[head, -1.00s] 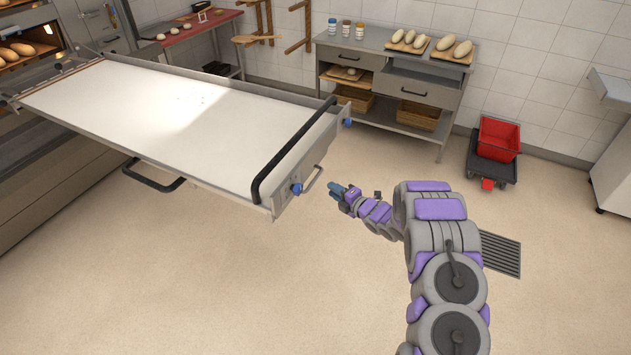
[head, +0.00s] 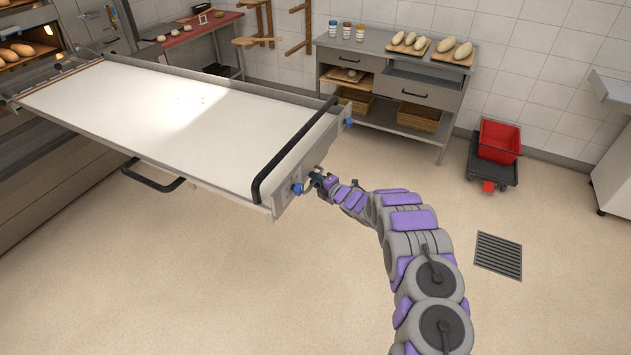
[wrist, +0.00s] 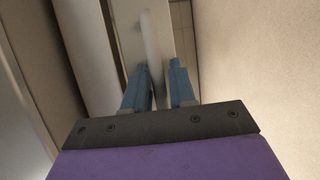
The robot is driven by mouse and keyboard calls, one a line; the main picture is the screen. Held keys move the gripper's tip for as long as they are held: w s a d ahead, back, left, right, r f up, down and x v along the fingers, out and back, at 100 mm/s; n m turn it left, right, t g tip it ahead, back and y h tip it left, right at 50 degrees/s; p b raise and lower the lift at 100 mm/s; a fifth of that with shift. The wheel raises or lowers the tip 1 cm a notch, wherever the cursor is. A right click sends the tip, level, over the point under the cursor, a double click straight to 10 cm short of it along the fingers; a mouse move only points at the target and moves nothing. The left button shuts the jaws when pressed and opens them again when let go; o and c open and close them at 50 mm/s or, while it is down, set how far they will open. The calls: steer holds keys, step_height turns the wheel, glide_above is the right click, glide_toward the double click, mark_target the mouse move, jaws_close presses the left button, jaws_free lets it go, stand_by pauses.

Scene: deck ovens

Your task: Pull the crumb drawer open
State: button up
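The crumb drawer front (head: 291,178) is the narrow metal end face of the long white loading table, and it looks closed. Its handle (head: 309,187) is a small metal loop on that face, partly hidden by my gripper. My gripper (head: 315,179) is right at this handle. In the wrist view my gripper (wrist: 159,68) has its two blue fingers apart. The pale handle bar (wrist: 150,32) shows ahead of and between the fingertips, nearer the left one. I cannot tell whether a finger touches it.
A black side handle (head: 153,181) hangs below. A bench (head: 395,75) and a red bin (head: 499,141) stand behind. The floor in front is clear.

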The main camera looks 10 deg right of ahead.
steer(key=shift+c, duration=0.4)
jaws_close()
steer(key=shift+f, duration=0.1)
steer(key=shift+s+d, duration=0.1)
steer(key=shift+s, duration=0.05)
